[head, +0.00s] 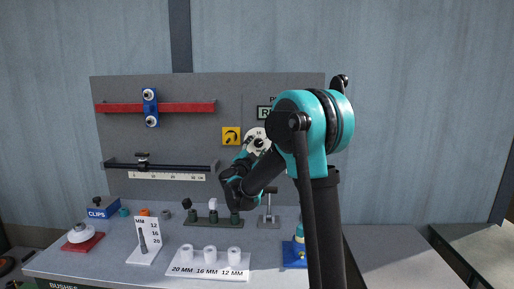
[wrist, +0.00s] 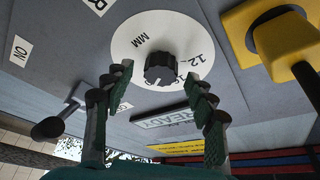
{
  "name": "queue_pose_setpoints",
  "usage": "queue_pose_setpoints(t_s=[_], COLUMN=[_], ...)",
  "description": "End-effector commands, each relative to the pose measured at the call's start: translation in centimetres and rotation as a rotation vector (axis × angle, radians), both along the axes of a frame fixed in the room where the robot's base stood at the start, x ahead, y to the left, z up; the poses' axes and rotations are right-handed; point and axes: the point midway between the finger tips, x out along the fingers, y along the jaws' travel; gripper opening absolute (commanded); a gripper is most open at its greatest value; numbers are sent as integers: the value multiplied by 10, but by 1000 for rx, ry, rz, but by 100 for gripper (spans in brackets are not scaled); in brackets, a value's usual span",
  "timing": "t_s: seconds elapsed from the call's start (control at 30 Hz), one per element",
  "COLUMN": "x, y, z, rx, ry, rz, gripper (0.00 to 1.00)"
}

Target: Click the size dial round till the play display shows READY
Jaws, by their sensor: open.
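The size dial is a white disc (wrist: 128,45) marked MM, 12 and 16, with a ribbed black knob (wrist: 160,68) at its middle. In the head view the dial (head: 250,136) shows on the grey board, partly behind my arm. My gripper (wrist: 158,80) is open, its fingertips on either side of the knob; I cannot tell whether they touch it. The play display (wrist: 176,117) appears to read READY in the wrist view, partly hidden by a finger. In the head view my arm covers most of the display (head: 263,112), leaving an R visible.
A yellow bracket (wrist: 296,45) stands close to the dial, and a black-knobbed lever (wrist: 48,129) is on the other side. The bench (head: 105,262) holds a card of white bushes (head: 208,272), a size stand (head: 143,240) and a CLIPS box (head: 103,212).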

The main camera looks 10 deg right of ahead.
Motion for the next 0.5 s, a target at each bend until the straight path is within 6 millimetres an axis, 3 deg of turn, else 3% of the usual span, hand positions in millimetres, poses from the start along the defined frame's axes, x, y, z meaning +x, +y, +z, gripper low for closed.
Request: queue_pose_setpoints(t_s=[0.17,0.5], x=[-18,-76], y=[11,43], z=[-5,-22], rx=[-1,0], ry=[1,0], rz=[3,4], gripper=[56,56])
